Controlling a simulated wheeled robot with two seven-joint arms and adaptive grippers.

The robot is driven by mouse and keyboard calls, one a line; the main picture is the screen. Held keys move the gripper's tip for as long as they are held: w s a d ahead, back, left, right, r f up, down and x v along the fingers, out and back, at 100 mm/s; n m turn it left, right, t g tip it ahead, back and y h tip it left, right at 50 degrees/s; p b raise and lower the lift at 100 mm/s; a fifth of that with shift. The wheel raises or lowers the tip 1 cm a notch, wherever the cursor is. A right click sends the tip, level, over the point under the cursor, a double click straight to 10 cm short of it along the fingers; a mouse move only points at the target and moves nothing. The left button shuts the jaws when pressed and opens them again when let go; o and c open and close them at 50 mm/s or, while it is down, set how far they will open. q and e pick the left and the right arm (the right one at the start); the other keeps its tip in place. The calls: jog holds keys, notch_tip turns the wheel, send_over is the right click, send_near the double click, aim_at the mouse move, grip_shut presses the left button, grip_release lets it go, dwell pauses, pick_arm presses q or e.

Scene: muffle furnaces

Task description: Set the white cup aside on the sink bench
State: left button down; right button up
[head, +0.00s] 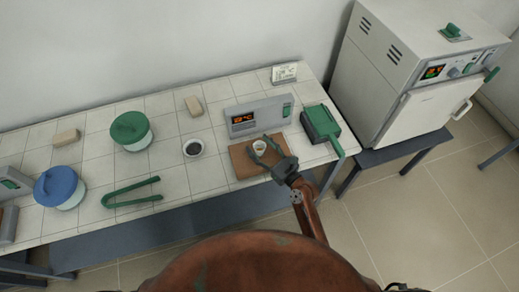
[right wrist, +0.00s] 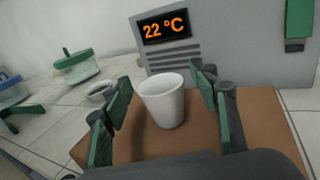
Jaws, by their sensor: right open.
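The white cup (head: 259,147) stands upright on a brown board (head: 241,166) in front of a grey unit with an orange display. In the right wrist view the cup (right wrist: 163,101) stands between the two green-padded fingers of my right gripper (right wrist: 168,110), with gaps on both sides. My right gripper (head: 265,153) is open and reaches around the cup from the front right in the head view. My left gripper is not in view. I cannot tell which surface is the sink bench.
The display unit (head: 259,115) reads 22 °C behind the cup. A furnace (head: 420,75) stands right.

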jog(key=shift+c, duration=0.4)
jog(key=c, duration=1.2)
